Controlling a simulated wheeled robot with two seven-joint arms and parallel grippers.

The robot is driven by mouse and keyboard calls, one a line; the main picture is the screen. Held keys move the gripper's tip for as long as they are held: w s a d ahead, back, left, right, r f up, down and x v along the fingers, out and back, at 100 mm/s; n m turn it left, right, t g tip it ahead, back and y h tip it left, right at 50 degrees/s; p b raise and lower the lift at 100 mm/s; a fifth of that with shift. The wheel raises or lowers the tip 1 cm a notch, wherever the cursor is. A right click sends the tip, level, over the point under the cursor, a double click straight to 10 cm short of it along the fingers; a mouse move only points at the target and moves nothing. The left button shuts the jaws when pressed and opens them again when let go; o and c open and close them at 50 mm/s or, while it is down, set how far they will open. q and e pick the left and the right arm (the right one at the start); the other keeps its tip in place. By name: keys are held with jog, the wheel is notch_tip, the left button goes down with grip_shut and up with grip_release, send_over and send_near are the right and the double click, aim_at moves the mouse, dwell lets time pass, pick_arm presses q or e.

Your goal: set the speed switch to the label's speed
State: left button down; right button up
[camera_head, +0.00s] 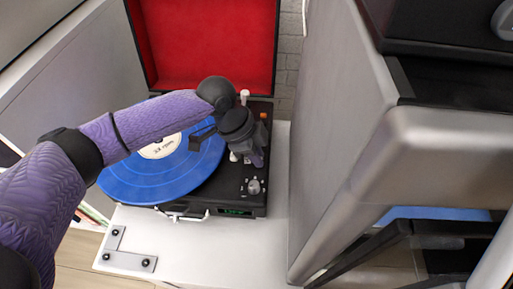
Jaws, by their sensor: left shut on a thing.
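A black record player (257,205) with an open red-lined lid (207,45) stands on a white cabinet. A blue record (150,184) lies on it. Its pale label (161,146) has dark print, upside down to me, that looks like 33. My left gripper (257,160) points down over the right side of the deck. It is shut on what appears to be the speed switch, which the fingers hide, so I cannot tell its setting. A silver knob (254,186) sits just in front of the fingers. My right gripper is not in view.
White parts (233,157), perhaps of the tonearm, show beside the gripper. A small green display (237,211) is on the front edge. A tall grey panel (338,130) stands close on the right. The white cabinet top (205,245) is bare in front, with a grey metal bracket (128,259).

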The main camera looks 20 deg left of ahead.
pick_arm(q)
jog(key=c, duration=0.6)
grip_release()
jog(key=shift+s+f, duration=0.1)
jog(key=shift+s, duration=0.1)
jog(key=shift+c, duration=0.2)
jog(key=p+v, duration=0.6)
jog(key=v, duration=0.4)
jog(key=shift+p, duration=0.3)
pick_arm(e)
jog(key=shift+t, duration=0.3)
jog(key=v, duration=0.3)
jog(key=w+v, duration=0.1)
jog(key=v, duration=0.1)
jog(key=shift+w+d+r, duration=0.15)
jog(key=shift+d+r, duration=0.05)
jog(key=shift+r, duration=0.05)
pick_arm(q)
jog(key=shift+f, duration=0.1)
